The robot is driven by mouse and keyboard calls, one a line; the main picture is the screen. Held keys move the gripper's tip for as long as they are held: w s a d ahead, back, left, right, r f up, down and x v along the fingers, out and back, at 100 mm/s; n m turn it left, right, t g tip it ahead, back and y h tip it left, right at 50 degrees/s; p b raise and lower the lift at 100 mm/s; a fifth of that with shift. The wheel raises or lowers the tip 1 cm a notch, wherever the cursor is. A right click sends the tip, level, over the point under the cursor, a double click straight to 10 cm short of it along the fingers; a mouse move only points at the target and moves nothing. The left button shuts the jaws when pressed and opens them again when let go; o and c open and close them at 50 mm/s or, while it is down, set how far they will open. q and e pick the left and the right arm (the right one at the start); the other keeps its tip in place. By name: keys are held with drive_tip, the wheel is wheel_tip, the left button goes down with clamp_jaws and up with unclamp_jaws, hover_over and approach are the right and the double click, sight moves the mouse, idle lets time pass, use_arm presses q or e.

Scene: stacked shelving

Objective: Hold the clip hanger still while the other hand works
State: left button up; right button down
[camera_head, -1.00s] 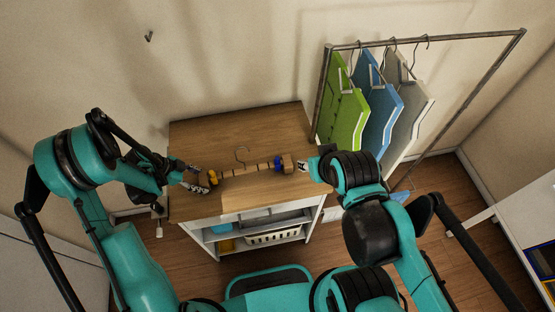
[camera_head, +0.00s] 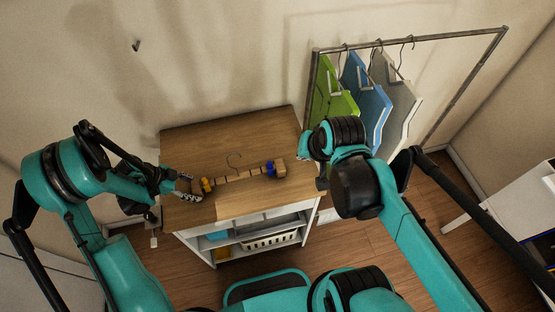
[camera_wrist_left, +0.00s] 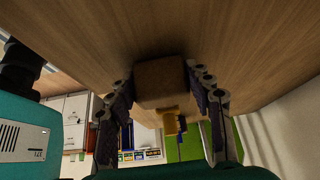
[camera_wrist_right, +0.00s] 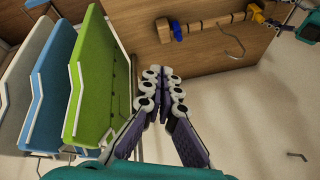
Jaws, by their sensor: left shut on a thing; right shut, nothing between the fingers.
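The clip hanger (camera_head: 242,175) is a wooden bar with a wire hook, a yellow clip (camera_head: 207,184), a blue clip (camera_head: 270,169) and a block at its right end. It is over the wooden cabinet top (camera_head: 225,137). My left gripper (camera_head: 187,187) is shut on the hanger's left end; the left wrist view shows a wooden block (camera_wrist_left: 160,82) between the fingers. My right gripper (camera_wrist_right: 164,78) is shut and empty, apart from the hanger. In the head view my right arm hides most of it. The right wrist view shows the hanger bar (camera_wrist_right: 210,23) beyond the fingertips.
A metal rack (camera_head: 410,41) at the right holds green (camera_head: 340,99), blue (camera_head: 367,100) and grey (camera_head: 398,95) hanging pieces, close to my right gripper. Shelves below the cabinet top hold a white basket (camera_head: 270,240). A small hook (camera_head: 136,45) is on the wall.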

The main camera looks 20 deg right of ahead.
drive_tip(key=w+d+f+m+g+y, duration=0.2)
drive_tip(key=w+f+m+g, duration=0.15)
drive_tip(key=w+m, duration=0.45)
drive_tip(key=m+g+y, duration=0.1)
drive_tip(key=m+y, duration=0.1)
drive_tip(key=m, duration=0.5)
approach(273, 167)
wheel_tip(273, 167, down, 4)
drive_tip(key=d, duration=0.2)
drive_tip(key=a, duration=0.2)
drive_tip(key=f, duration=0.1)
drive_tip(key=shift+w+a, duration=0.3)
drive_tip(key=shift+a, duration=0.1)
drive_tip(key=shift+w+a, duration=0.1)
drive_tip(key=shift+a, duration=0.35)
